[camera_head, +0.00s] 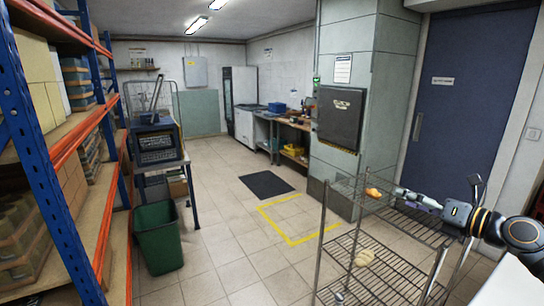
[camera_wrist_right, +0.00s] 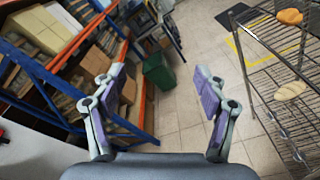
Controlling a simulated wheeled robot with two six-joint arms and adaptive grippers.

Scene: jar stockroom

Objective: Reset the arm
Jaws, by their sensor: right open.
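My right gripper (camera_head: 437,187) comes in from the right of the head view, at the height of the wire rack's top shelf. In the right wrist view its two purple-padded fingers (camera_wrist_right: 159,75) are spread wide with nothing between them. Floor and a green bin show beyond the gap. My left gripper is not in view.
A wire rack (camera_head: 382,284) stands close by the right arm, with an orange bread-like item (camera_head: 373,192) on top and a pale one (camera_head: 363,257) lower. A green bin (camera_head: 157,238) and blue-orange shelving (camera_head: 57,215) stand left. The middle floor is clear.

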